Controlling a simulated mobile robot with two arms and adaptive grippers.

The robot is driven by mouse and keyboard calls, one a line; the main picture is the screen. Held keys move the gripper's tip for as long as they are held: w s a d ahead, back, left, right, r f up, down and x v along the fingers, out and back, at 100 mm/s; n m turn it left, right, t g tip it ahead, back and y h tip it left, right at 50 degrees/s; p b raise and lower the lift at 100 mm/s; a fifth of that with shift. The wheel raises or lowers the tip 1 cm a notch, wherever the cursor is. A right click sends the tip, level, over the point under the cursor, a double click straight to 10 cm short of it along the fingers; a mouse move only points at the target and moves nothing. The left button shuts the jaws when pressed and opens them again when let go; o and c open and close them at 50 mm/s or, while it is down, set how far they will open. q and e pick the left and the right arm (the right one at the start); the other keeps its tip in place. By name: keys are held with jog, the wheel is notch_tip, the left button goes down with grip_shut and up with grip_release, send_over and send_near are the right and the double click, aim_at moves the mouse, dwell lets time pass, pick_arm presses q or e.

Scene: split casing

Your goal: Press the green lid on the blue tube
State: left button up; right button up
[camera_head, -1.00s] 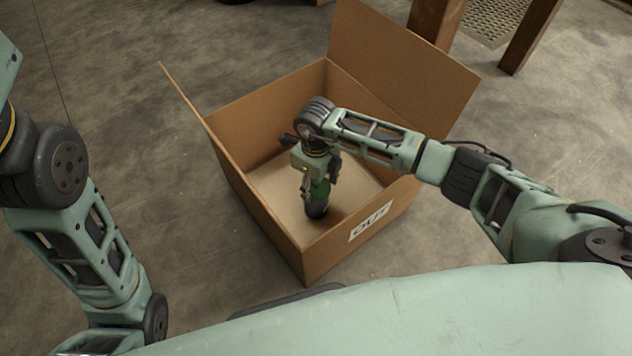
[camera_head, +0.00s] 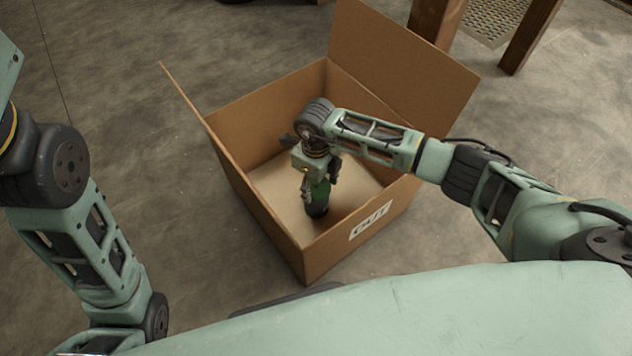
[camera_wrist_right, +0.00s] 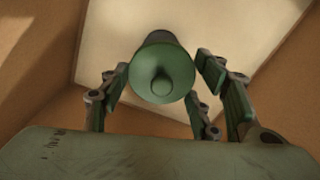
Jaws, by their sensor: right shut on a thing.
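A green piece with a round knob (camera_wrist_right: 162,72), seemingly the lid, faces the right wrist camera. A darker part shows behind it, and I cannot tell whether that is the blue tube. In the head view the green piece (camera_head: 320,190) shows between the fingers, with a dark round end under it, inside the cardboard box. My right gripper (camera_head: 318,186) points down into the box and is shut on the green piece; its fingers also show around it in the right wrist view (camera_wrist_right: 165,88). No clearly blue tube shows. My left gripper is out of view; only its arm shows at the left.
The open cardboard box (camera_head: 245,185) stands on the concrete floor, with flaps up at the left and back. A label (camera_head: 371,221) is on its front wall. The box floor around the gripper looks bare. Wooden posts (camera_head: 530,35) stand at the back right.

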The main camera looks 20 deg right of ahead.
jog(key=o, duration=0.9)
jog(key=shift+o, duration=0.5)
jog(key=o, duration=0.4)
